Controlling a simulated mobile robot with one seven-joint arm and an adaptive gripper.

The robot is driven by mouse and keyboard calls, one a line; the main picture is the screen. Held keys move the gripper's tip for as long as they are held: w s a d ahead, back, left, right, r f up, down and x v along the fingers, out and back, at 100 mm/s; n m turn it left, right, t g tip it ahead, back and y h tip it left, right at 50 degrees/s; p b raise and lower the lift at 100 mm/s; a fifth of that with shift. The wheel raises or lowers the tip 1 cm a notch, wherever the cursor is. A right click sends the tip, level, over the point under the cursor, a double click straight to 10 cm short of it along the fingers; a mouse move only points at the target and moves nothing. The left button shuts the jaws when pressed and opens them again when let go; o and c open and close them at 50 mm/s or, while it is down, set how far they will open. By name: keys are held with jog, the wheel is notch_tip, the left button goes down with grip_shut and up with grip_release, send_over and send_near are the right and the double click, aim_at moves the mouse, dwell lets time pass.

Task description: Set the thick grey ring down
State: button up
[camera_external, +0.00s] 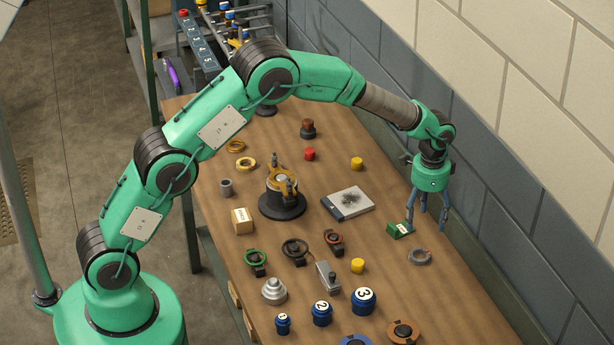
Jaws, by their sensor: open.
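A grey ring (419,257) lies flat on the wooden table at the right side. A small brownish-red patch shows on its rim. My gripper (427,224) is open and points down close to the wall, just behind the ring in the picture. Its fingers are spread and nothing shows between them. The ring appears apart from the fingertips. A small green box (399,230) stands beside the left finger; I cannot tell whether they touch.
A grey hollow cylinder (226,188) stands at the left of the table (330,155). A black-and-yellow fixture (282,200) and a flat plate (348,203) are mid-table. Blue numbered knobs (322,313) stand in front. The wall (500,190) is close at right.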

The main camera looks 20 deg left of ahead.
dwell(0.6)
jog(key=s+a+r+n+t+h, duration=0.1)
jog(key=s+a+r+n, duration=0.2)
jog(key=a+r, duration=1.25)
jog(key=s+a+r+n+t, duration=0.2)
jog(key=s+a+r+n, duration=0.1)
jog(key=a+r, duration=1.25)
jog(key=s+a+r+n+t, duration=0.1)
jog(key=s+a+n, duration=0.1)
jog(key=s+a, duration=0.5)
jog(key=s+a+r+n, duration=0.2)
jog(key=s+a, duration=0.4)
jog(key=a, duration=0.4)
jog(key=s+a+f+n, duration=0.1)
jog(key=s+a, duration=0.3)
jog(key=s, duration=0.2)
jog(key=s+a+f+n+t+y, duration=0.1)
jog(key=s+a+n, duration=0.1)
jog(key=s+a, duration=0.2)
jog(key=s, duration=0.3)
jog(key=shift+s+f+t, duration=0.3)
jog(key=shift+f, duration=0.05)
jog(key=shift+f+b, duration=1.05)
